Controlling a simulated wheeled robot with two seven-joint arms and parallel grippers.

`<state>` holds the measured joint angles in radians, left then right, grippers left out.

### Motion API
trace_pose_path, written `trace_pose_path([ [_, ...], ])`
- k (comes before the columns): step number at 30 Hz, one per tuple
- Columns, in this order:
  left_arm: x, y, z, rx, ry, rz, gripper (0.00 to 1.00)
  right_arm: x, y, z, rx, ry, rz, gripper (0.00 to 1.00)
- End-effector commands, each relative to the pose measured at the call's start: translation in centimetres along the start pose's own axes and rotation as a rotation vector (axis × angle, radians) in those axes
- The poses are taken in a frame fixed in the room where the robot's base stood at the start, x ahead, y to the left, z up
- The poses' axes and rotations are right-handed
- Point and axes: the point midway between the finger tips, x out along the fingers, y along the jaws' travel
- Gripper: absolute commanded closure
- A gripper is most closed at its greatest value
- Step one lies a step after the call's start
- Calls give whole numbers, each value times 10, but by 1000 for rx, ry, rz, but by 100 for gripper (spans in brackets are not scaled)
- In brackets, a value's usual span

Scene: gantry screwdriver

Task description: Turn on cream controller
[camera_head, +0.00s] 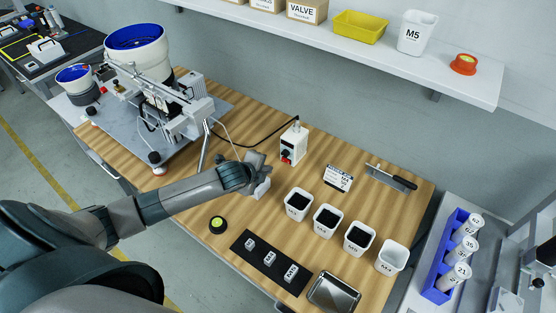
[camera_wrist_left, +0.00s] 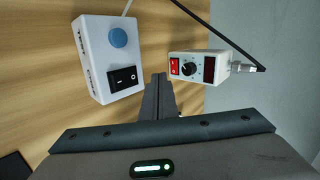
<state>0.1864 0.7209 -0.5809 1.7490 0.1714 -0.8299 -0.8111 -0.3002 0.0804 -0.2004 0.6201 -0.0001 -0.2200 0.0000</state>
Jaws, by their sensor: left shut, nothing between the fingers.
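The cream controller (camera_head: 293,146) stands on the wooden table near its back edge. In the left wrist view the cream controller (camera_wrist_left: 200,66) shows a lit-looking red rocker switch, a black dial, a dark panel and a cable plug. My left gripper (camera_head: 257,160) is shut and empty, to the left and front of the controller, apart from it. In the left wrist view its closed fingertips (camera_wrist_left: 158,82) point up between the controller and a second, white box (camera_wrist_left: 105,62) with a blue button and black rocker switch. My right gripper is out of view.
The white box (camera_head: 260,188) sits beside my left gripper. A bowl-feeder machine (camera_head: 137,42) stands at the left. A black cable (camera_head: 262,141) runs behind the controller.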

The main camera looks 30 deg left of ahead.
Motion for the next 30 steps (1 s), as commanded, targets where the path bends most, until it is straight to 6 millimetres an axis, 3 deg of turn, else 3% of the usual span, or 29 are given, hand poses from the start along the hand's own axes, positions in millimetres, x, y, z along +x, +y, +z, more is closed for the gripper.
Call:
trace_pose_path([
  [13, 57, -2, -1, -1, 0, 0, 100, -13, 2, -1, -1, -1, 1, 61],
  [21, 77, -22, 0, -1, 0, -1, 100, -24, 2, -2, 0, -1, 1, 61],
  [30, 86, -28, 0, 0, 0, -1, 100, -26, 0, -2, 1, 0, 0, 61],
])
